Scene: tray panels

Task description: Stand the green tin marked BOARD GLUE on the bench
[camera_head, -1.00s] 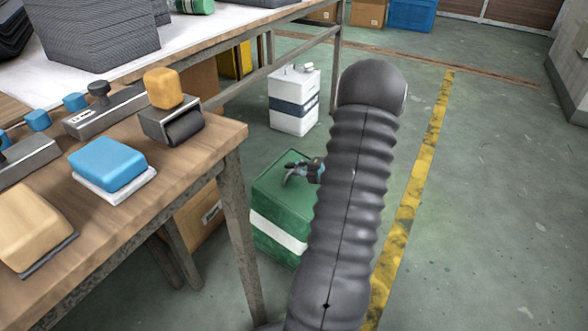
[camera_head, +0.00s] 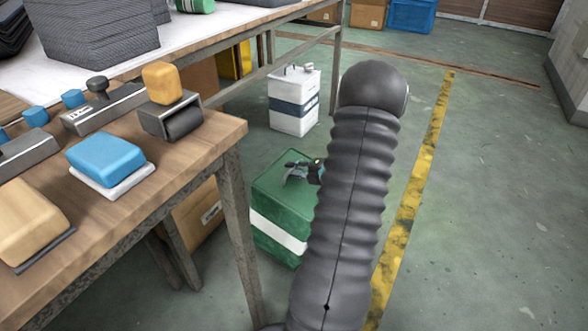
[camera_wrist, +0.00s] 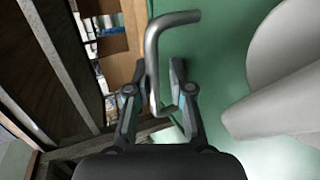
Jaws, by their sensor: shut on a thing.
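The green tin (camera_head: 270,196) with a white band stands upright, low down beside the bench leg in the head view. Its lettering is not readable, and my arm hides its right side. Its bent grey handle (camera_wrist: 172,22) and green top (camera_wrist: 213,50) fill much of the wrist view. My gripper (camera_head: 300,169) is at the top of the tin, shut on the handle, with its two fingers (camera_wrist: 163,92) on either side of the bar. I cannot tell whether the tin's base touches the floor. The wooden bench (camera_head: 190,165) is to the left, its top above the tin.
On the bench are a blue block on a white pad (camera_head: 107,158), a roller with an orange block (camera_head: 166,100) and a tan block (camera_head: 25,215). A white tin with a dark band (camera_head: 294,100) stands behind. A cardboard box (camera_head: 198,215) sits under the bench. Floor right of my arm is clear.

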